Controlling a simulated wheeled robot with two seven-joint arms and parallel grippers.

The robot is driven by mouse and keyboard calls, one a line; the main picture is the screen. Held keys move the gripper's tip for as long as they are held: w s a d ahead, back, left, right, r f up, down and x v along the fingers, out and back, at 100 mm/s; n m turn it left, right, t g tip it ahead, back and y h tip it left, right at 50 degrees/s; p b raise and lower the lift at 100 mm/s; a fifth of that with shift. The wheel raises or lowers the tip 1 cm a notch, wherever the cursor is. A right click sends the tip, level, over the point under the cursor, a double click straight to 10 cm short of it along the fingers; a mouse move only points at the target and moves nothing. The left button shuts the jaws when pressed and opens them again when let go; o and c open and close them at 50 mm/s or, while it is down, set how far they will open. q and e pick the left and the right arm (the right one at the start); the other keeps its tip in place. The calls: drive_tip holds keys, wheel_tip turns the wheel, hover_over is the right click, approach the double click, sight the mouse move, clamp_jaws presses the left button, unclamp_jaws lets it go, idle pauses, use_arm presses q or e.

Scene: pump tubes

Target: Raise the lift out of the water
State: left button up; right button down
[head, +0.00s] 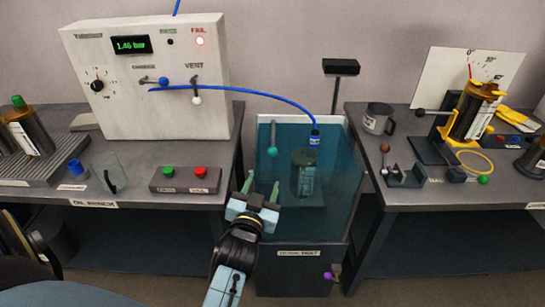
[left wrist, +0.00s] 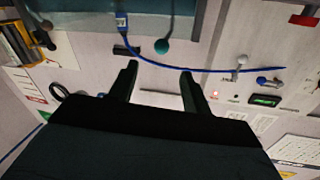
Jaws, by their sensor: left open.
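The water tank (head: 345,190) is a clear box of teal water between the two benches. A dark cylinder (head: 304,178) stands upright under the water, apparently on the lift, whose platform is hard to make out. A thin lever with a grey-teal ball knob (head: 272,151) hangs at the tank's left side; a teal ball (left wrist: 161,46) beyond my fingers in the left wrist view looks like the same knob. My left gripper (head: 261,187) is open and empty, just below the knob at the tank's front left. Its spread fingers also show in the left wrist view (left wrist: 159,78). My right gripper is not in view.
A blue hose (head: 270,95) runs from the pressure box (head: 150,115) to a blue connector (head: 314,138) above the cylinder. Red and green buttons (head: 185,179) sit on the left bench. The right bench (head: 430,195) holds a mug and a clamp stand.

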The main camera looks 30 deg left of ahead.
sight(272, 155)
use_arm(q)
drive_tip(key=x, duration=0.4)
drive_tip(key=b+x, duration=0.1)
drive_tip(key=x, duration=0.3)
drive_tip(key=b+x, duration=0.1)
drive_tip(key=x, duration=0.3)
drive_tip(key=shift+a+r, duration=0.15)
drive_tip(key=shift+r, duration=0.2)
drive_tip(key=shift+w+a, duration=0.25)
drive_tip(key=shift+w, duration=0.35)
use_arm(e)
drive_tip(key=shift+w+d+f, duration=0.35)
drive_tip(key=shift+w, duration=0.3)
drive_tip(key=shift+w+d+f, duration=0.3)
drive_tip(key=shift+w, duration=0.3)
use_arm(q)
drive_tip(key=shift+c, duration=0.3)
clamp_jaws()
